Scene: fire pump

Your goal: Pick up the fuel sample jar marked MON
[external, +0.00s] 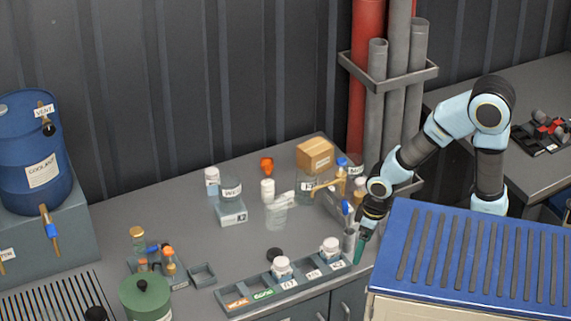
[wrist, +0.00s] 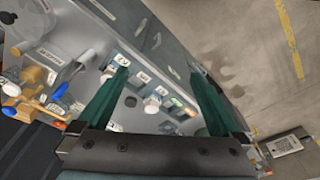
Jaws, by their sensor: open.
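A long grey rack (external: 300,284) runs along the front of the bench, with labelled slots. Two white-capped jars stand in it, one near the middle (external: 282,268) and one toward the right end (external: 331,248). Their small labels are too blurred for me to tell which reads MON. My gripper (external: 361,248) is open and points down just beyond the rack's right end. In the wrist view my green fingers (wrist: 158,72) are apart with nothing held. One white cap (wrist: 152,103) shows between them; another white cap (wrist: 122,60) shows by the left fingertip.
Behind the rack stand other white-capped bottles (external: 212,178), a clear beaker (external: 277,214) and a cardboard box (external: 315,154). A black round object (external: 274,255) lies close behind the rack. A blue slatted cover (external: 470,262) is at the right, close to my arm.

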